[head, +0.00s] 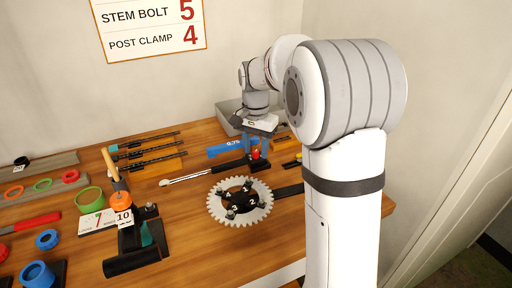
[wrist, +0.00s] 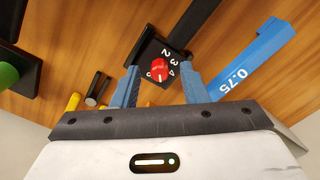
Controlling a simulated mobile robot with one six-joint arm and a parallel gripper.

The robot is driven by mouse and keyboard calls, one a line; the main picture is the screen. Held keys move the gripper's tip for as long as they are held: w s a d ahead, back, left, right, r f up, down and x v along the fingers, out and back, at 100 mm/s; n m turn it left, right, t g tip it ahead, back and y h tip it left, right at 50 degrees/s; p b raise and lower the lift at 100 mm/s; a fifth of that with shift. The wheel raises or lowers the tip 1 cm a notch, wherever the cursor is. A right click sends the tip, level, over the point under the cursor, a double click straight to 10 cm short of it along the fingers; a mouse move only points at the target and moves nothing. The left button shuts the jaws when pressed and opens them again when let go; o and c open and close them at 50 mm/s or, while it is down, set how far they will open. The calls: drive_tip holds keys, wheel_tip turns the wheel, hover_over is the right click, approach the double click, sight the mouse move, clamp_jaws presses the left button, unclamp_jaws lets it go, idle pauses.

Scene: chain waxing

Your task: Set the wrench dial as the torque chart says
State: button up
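The torque chart (head: 150,52) hangs on the back wall in the head view; its visible lines read STEM BOLT 5 and POST CLAMP 4. The wrench (head: 196,176) lies on the bench with a silver shaft and black body. Its red dial knob (head: 256,154) is at the right end; in the wrist view the red knob (wrist: 159,69) sits on a black plate with white numbers, 2, 3 and 4 among them. The knob's setting is too small to tell. My gripper (wrist: 160,74) is open, its blue fingers on either side of the knob, apart from it.
A blue gauge (head: 226,149) marked 0.75 lies close beside the wrench. Black tools (head: 148,150), a stand (head: 138,250) and coloured rings lie to the left. A grey box (head: 228,108) is behind my gripper.

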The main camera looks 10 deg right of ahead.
sight(256, 151)
wheel_tip(256, 151, up, 7)
drive_tip(key=shift+f+p, duration=0.2)
drive_tip(key=shift+p, duration=0.1)
drive_tip(key=shift+r, duration=0.4)
drive_tip(key=shift+s, duration=0.15)
drive_tip(key=s+f+n+t+p, duration=0.1)
drive_tip(key=s+n, duration=0.3)
drive_tip(key=s, duration=0.8)
drive_tip(key=s+f+n+t+p, duration=0.1)
drive_tip(key=s+f+n+p, duration=0.1)
drive_tip(key=s, duration=1.1)
drive_tip(key=shift+s+f+n+t+p, duration=0.3)
drive_tip(key=shift+n+p, duration=0.15)
drive_tip(key=shift+n, duration=0.55)
